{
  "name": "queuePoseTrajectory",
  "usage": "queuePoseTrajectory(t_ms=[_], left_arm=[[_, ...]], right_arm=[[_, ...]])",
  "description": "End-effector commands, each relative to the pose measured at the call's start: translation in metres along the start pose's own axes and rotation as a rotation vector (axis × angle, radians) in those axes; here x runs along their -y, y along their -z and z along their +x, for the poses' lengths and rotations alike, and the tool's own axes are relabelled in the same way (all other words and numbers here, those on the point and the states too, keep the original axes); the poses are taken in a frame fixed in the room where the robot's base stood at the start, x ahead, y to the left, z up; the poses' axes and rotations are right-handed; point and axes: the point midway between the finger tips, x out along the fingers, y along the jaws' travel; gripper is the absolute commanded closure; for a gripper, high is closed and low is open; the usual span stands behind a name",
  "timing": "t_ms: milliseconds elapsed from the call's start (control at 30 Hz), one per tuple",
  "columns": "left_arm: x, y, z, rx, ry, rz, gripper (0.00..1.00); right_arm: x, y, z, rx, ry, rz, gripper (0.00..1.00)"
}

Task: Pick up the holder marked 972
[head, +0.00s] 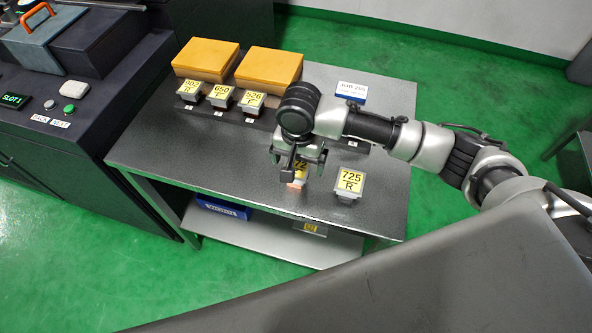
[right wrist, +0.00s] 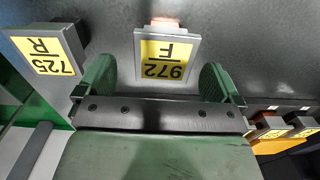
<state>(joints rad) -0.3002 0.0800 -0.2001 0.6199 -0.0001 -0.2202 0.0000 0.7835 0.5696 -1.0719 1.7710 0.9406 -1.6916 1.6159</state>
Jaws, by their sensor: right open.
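The holder marked 972 (right wrist: 165,58) has a yellow label reading 972 F, upside down in the right wrist view, and a reddish tip. In the head view this holder (head: 301,171) is partly hidden behind my right gripper (head: 298,152). It stands near the front of the grey metal table (head: 230,185). My right gripper (right wrist: 158,68) is open, with one green finger to each side of the holder and a gap on both sides. I cannot tell exactly how far the fingers reach along it. My left gripper is not in view.
A holder marked 725 R (head: 348,186) stands close to the right of 972 and also shows in the right wrist view (right wrist: 48,50). Holders 902 (head: 190,90), 650 (head: 221,96) and 526 (head: 250,103) stand in a rack before two orange boxes (head: 268,70). The table's front left is clear.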

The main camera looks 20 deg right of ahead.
Motion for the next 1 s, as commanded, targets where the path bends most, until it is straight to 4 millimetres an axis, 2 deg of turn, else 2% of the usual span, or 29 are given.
queuePoseTrajectory(t_ms=[300, 633, 1000], left_arm=[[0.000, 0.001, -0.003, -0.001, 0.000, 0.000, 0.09], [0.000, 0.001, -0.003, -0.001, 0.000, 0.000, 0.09], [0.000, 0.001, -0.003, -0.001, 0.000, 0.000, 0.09]], right_arm=[[0.004, -0.005, 0.043, 0.001, -0.002, -0.001, 0.04], [0.004, -0.005, 0.050, 0.000, 0.000, -0.002, 0.06], [0.004, -0.005, 0.050, 0.000, 0.000, -0.002, 0.62]])
